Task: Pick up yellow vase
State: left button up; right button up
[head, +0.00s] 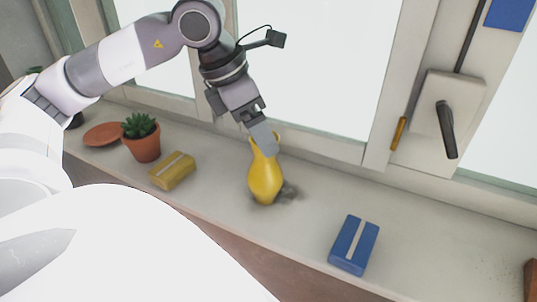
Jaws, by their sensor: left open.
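The yellow vase (264,181) stands upright on the windowsill, near the middle of the head view. My left gripper (264,138) is open and comes down from above at the vase's neck. Its fingers cover part of the neck and rim. I cannot tell whether they touch the vase. My right gripper is not in view.
A blue box (354,245) lies to the right on the windowsill (425,245). A yellow box (172,171), a potted succulent (141,137) and a terracotta saucer (103,134) are to the left. The window frame and its handle (446,130) rise behind.

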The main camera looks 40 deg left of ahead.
aim_at(265, 170)
pick_arm(q)
jog(key=x, duration=0.4)
jog(key=shift+s+d, duration=0.1)
jog(key=shift+s, duration=0.05)
jog(key=shift+f, duration=0.4)
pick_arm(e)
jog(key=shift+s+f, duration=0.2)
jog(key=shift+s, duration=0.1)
pick_arm(q)
jog(key=shift+w, duration=0.2)
grip_shut()
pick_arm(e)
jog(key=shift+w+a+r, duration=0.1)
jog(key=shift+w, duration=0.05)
pick_arm(q)
jog(key=shift+r, duration=0.15)
